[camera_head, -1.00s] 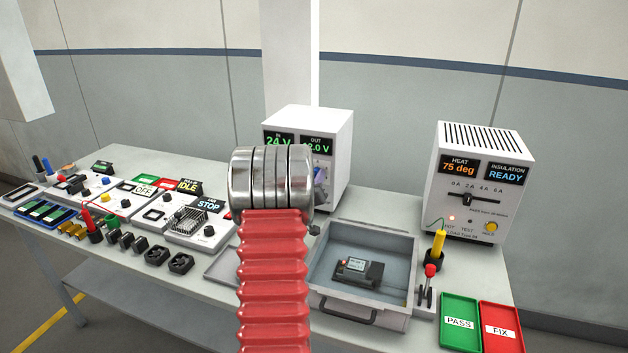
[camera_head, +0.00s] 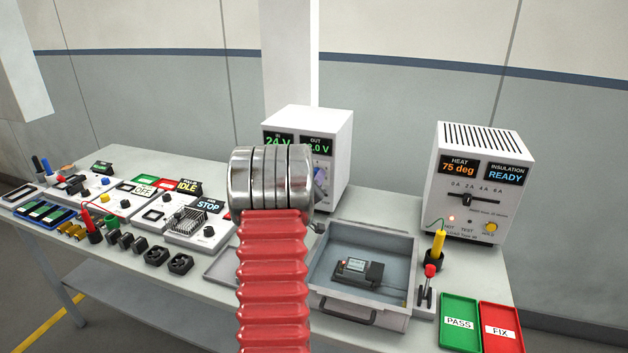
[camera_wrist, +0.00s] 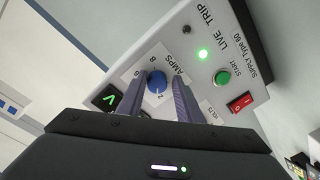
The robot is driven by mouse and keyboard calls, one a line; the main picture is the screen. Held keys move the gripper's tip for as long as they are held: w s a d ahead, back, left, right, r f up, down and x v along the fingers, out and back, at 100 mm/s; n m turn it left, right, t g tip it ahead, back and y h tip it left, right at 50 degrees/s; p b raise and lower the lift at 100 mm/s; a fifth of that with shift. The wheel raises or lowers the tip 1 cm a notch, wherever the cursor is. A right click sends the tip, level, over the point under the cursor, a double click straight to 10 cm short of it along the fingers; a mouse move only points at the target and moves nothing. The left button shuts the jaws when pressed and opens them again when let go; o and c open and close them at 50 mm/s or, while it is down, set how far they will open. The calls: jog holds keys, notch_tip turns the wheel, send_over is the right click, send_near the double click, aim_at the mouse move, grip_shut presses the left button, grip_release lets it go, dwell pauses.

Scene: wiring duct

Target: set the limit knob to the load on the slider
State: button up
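The blue limit knob (camera_wrist: 156,82) sits on the white supply's front beside the AMPS label, with a pale pointer mark on its lower side. My gripper (camera_wrist: 162,78) has one finger on each side of it. The left finger is close to the knob; a narrow gap seems to show at the right, so it looks open. In the head view, my arm hides most of the supply (camera_head: 337,130) front. The slider (camera_head: 467,199) on the white load unit (camera_head: 450,150) stands near the 2 A mark.
An open grey case (camera_head: 330,275) holding a small black device (camera_head: 358,270) lies before the supply. A yellow probe (camera_head: 438,243) and green PASS (camera_head: 460,322) and red FIX (camera_head: 501,328) trays are at right. Several panels and parts crowd the bench's left. The supply also has a red switch (camera_wrist: 241,103).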

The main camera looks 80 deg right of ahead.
jog(key=o, duration=0.3)
jog(key=shift+r, duration=0.1)
jog(key=a, duration=1.3)
jog(key=shift+w+a, duration=0.2)
jog(key=shift+a, duration=0.2)
